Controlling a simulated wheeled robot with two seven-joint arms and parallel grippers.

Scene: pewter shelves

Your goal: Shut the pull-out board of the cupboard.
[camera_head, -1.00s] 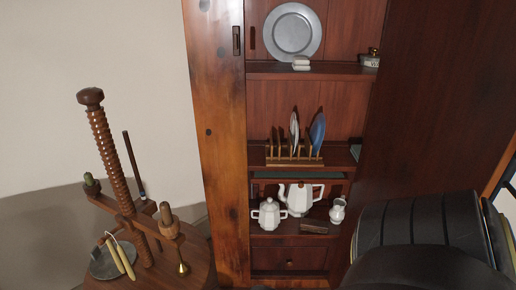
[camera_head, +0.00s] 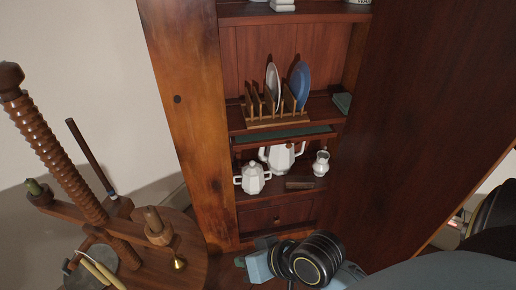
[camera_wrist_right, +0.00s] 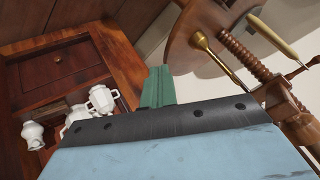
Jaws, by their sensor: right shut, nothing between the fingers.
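The wooden cupboard (camera_head: 184,122) stands open-fronted in the head view. Its pull-out board (camera_head: 284,138) lies below the plate-rack shelf. A strip of its green top and its brown front edge show, so it sticks out somewhat. My right gripper (camera_head: 241,262) is low in front of the cupboard, below the board and apart from it. In the right wrist view its green fingers (camera_wrist_right: 157,87) are shut and empty, with the lower cupboard behind them. The board cannot be made out in that view. My left gripper is out of view.
A white teapot (camera_head: 282,157), a lidded pot (camera_head: 252,178) and a small jug (camera_head: 321,164) stand below the board. A plate rack (camera_head: 277,119) stands above it. A wooden screw press (camera_head: 55,160) stands at the left. A large dark panel (camera_head: 420,110) is at the right.

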